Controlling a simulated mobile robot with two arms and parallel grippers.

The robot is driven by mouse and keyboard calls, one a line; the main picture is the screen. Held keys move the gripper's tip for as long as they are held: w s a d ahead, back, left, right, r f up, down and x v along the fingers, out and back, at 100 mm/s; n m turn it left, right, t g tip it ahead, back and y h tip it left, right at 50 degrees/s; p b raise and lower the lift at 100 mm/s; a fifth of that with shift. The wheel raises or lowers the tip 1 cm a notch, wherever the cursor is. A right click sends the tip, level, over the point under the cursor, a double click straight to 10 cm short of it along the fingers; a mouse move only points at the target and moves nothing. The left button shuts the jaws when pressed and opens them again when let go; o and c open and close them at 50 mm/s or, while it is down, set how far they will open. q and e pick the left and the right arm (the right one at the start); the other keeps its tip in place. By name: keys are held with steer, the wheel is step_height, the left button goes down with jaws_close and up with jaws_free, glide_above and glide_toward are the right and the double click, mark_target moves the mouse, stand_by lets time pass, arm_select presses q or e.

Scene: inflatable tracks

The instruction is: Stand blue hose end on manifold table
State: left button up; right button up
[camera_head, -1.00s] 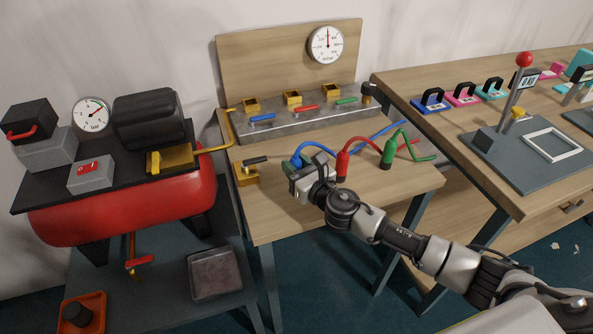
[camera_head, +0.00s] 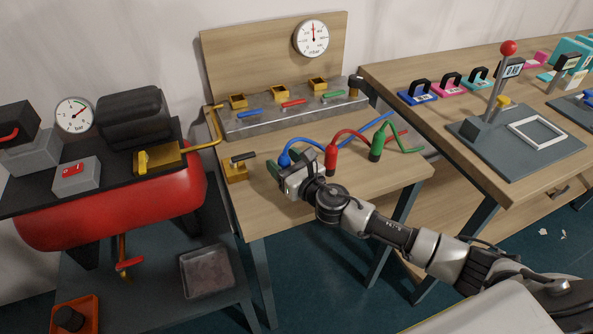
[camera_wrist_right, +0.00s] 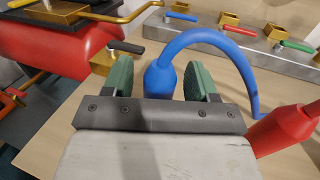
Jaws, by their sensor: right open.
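The blue hose end (camera_head: 284,158) stands on the wooden manifold table (camera_head: 262,215), with its hose arching up and over to the right. In the right wrist view the blue hose end (camera_wrist_right: 160,80) appears upright between the two green fingers, with gaps on both sides. My right gripper (camera_head: 280,170) is open around or just in front of it; its base is partly hidden by the gripper body. The right gripper also fills the lower part of the wrist view (camera_wrist_right: 162,85). My left gripper is not in view.
Red (camera_head: 331,158) and green (camera_head: 376,148) hose ends stand to the right. A grey manifold (camera_head: 285,118) with coloured levers lies behind, and a brass valve (camera_head: 236,171) is at the left. A red compressor tank (camera_head: 120,212) stands further left.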

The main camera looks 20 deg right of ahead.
steer(key=b+v, duration=0.1)
steer(key=v, duration=1)
steer(key=shift+s+d, duration=0.15)
steer(key=shift+s, duration=0.3)
